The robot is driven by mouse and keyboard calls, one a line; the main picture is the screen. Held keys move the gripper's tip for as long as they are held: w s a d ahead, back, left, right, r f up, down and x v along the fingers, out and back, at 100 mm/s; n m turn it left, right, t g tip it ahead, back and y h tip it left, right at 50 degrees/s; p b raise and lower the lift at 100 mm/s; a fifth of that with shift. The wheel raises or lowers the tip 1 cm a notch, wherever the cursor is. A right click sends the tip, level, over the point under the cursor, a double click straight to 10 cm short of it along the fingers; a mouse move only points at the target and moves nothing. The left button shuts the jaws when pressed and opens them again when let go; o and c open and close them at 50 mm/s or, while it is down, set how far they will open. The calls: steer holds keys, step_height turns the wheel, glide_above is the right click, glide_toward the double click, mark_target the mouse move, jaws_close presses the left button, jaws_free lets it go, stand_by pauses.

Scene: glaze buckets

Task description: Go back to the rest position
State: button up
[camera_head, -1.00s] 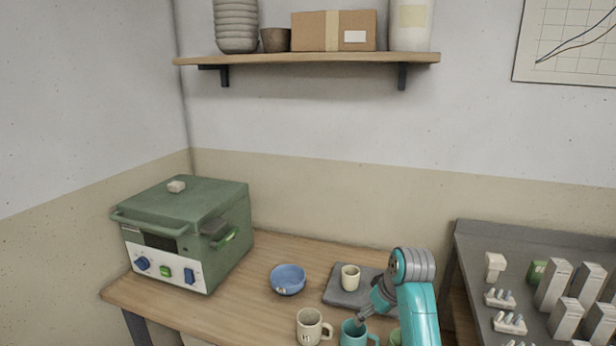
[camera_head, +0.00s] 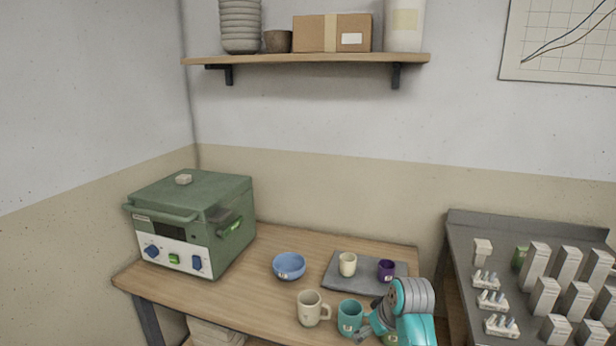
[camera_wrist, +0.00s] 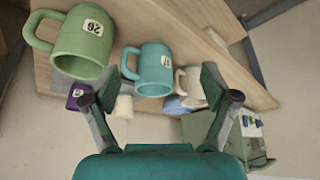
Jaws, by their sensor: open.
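My gripper (camera_wrist: 155,88) is open and empty in the wrist view, with its two fingers spread wide. A green mug (camera_wrist: 82,42) numbered 26 and a teal mug (camera_wrist: 154,68) lie beyond the fingers, apart from them. In the head view my gripper (camera_head: 366,326) is small at the table's front edge, beside the teal mug (camera_head: 350,314); whether they touch is unclear. A cream mug (camera_head: 309,308) stands to the left. The green mug is mostly hidden behind my arm.
A grey slab (camera_head: 338,283) holds a small cream cup (camera_head: 347,264) and a purple cup (camera_head: 386,270). A blue bowl (camera_head: 289,266) and a green kiln (camera_head: 195,225) stand left on the wooden table (camera_head: 240,300). A dark bench (camera_head: 470,230) with blocks is at the right.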

steer(key=s+f+m+t, duration=0.2)
steer(key=s+f+t, duration=0.1)
steer(key=s+f, duration=1.15)
steer(key=s+d+f+m+t+h, duration=0.15)
steer(key=s+f, duration=0.35)
steer(key=s, duration=0.8)
steer(key=s+r+t, duration=0.2)
steer(key=s+r, duration=0.1)
steer(key=s, duration=0.6)
steer(key=s+r+t, duration=0.1)
steer(key=s+r, duration=0.2)
steer(key=s, duration=0.6)
steer(key=s+r+m+t, duration=0.1)
steer(key=s+r+t, duration=0.1)
steer(key=s+r, duration=0.9)
step_height(320, 180, up, 2)
steer(key=shift+d+r+t, duration=0.2)
steer(key=shift+d+t, duration=0.05)
steer(key=shift+t, duration=0.1)
